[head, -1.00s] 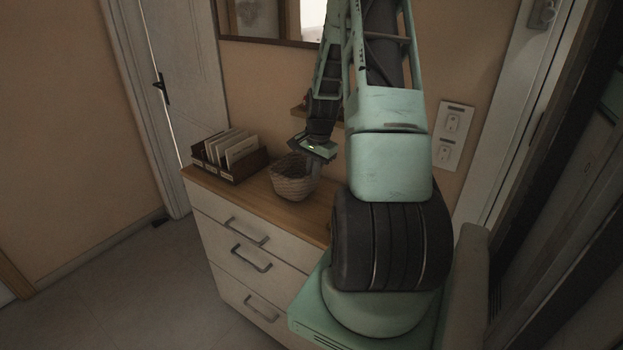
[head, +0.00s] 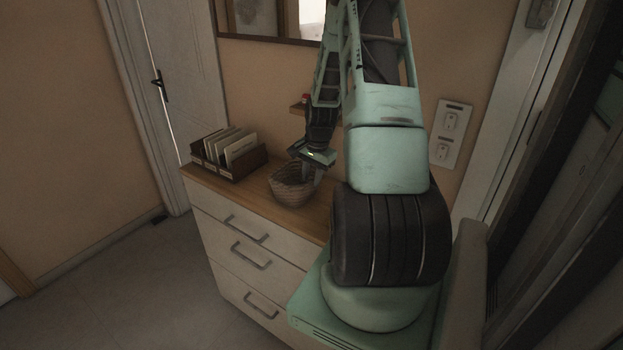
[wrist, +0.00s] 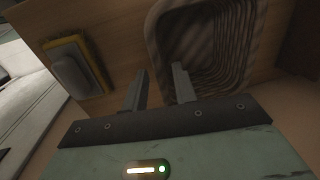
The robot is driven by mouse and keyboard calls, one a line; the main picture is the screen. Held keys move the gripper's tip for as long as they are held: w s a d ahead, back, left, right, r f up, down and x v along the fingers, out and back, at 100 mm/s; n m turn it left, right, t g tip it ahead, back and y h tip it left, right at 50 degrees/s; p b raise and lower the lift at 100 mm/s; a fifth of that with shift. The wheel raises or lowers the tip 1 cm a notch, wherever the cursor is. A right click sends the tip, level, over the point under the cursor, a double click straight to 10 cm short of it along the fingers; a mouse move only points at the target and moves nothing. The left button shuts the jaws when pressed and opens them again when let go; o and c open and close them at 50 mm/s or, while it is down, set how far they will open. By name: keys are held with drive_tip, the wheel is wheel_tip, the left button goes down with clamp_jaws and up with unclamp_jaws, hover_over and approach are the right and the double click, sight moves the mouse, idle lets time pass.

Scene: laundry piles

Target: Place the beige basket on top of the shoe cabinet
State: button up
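The beige woven basket (head: 293,190) is on the wooden top of the white shoe cabinet (head: 222,187), right of the file box. It looks upright. My gripper (head: 312,172) is over the basket's far right rim, pointing down. In the wrist view the basket (wrist: 237,60) is at the top right, and my gripper (wrist: 160,82) has its two fingers apart. One finger overlaps the basket's inside and the other is outside, with the rim between them. Space shows between the fingers, and neither clearly presses the wall. The fingertips are partly hidden in the head view.
A dark file box with cards (head: 228,155) stands on the cabinet's left end. A grey object with a yellow edge (wrist: 75,68) lies near the basket in the wrist view. The cabinet's front left top is clear.

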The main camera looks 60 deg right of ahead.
wheel_tip(320, 180, up, 11)
drive_tip(key=s+b, duration=0.2)
drive_tip(key=w+a+r+n, duration=0.1)
drive_tip(key=w+a+n, duration=0.25)
drive_tip(key=a, duration=0.75)
drive_tip(key=w+a+r+n+y, duration=0.1)
drive_tip(key=w+a+n, duration=0.3)
drive_tip(key=a, duration=0.6)
drive_tip(key=w+a+r+n, duration=0.2)
drive_tip(key=a+n, duration=0.3)
drive_tip(key=a, duration=0.6)
drive_tip(key=s+a+n+g, duration=0.1)
drive_tip(key=s+a+n, duration=0.25)
drive_tip(key=a, duration=0.45)
drive_tip(key=s+a+n, duration=0.3)
drive_tip(key=s+a, duration=0.1)
drive_tip(key=a, duration=0.3)
drive_tip(key=s+a+n, duration=0.8)
drive_tip(key=s, duration=0.4)
drive_tip(key=shift+g, duration=0.3)
